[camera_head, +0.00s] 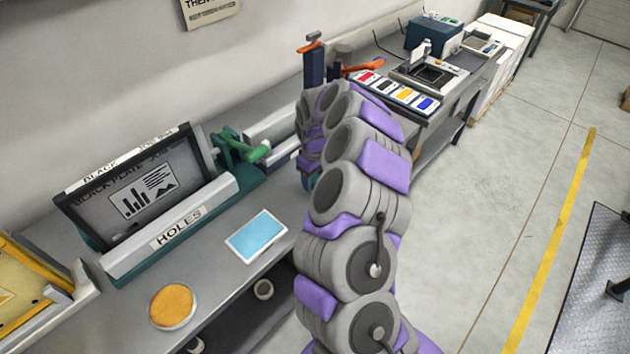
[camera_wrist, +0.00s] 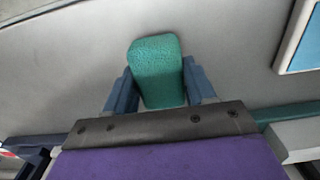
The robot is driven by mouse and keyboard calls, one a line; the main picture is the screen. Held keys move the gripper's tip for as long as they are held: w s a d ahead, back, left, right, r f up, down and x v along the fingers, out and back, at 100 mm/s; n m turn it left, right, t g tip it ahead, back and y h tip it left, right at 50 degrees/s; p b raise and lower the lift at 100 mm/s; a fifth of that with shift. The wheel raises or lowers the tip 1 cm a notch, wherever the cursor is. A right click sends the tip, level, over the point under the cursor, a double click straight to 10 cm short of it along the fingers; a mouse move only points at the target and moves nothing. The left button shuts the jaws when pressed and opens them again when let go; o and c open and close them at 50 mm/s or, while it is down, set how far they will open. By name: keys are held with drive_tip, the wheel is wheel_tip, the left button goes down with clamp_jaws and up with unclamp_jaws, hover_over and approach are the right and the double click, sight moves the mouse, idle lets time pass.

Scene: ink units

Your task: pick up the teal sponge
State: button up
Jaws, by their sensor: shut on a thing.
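The teal sponge (camera_wrist: 158,68) is in the wrist view, upright between the two blue fingers of my gripper (camera_wrist: 162,92). My gripper is shut on it, with the fingers against its left and right sides. Its upper part stands out past the fingertips. A grey surface lies behind it, and I cannot tell how far apart they are. In the head view my grey and purple arm reaches over the bench, and my gripper is mostly hidden behind it.
The grey bench (camera_head: 215,262) holds a light-blue pad in a white frame (camera_head: 257,236), a round orange sponge in a dish (camera_head: 172,304), and a framed plate (camera_head: 135,190) behind a "HOLES" bar (camera_head: 180,232). A colour tray (camera_head: 397,91) stands farther back. Open floor lies right.

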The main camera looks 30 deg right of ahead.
drive_tip(key=shift+s+a+r, duration=0.1)
drive_tip(key=shift+s+r, duration=0.1)
drive_tip(key=shift+r, duration=0.35)
drive_tip(key=shift+s+a, duration=0.1)
drive_tip(key=shift+s, duration=0.25)
drive_tip(key=s+a, duration=0.4)
drive_tip(key=s, duration=0.2)
drive_tip(key=s+a+r+p, duration=0.1)
drive_tip(key=s+a, duration=0.2)
drive_tip(key=s, duration=0.3)
drive_tip(key=shift+a+p, duration=0.3)
drive_tip(key=shift+a, duration=0.1)
drive_tip(key=shift+s+r, duration=0.1)
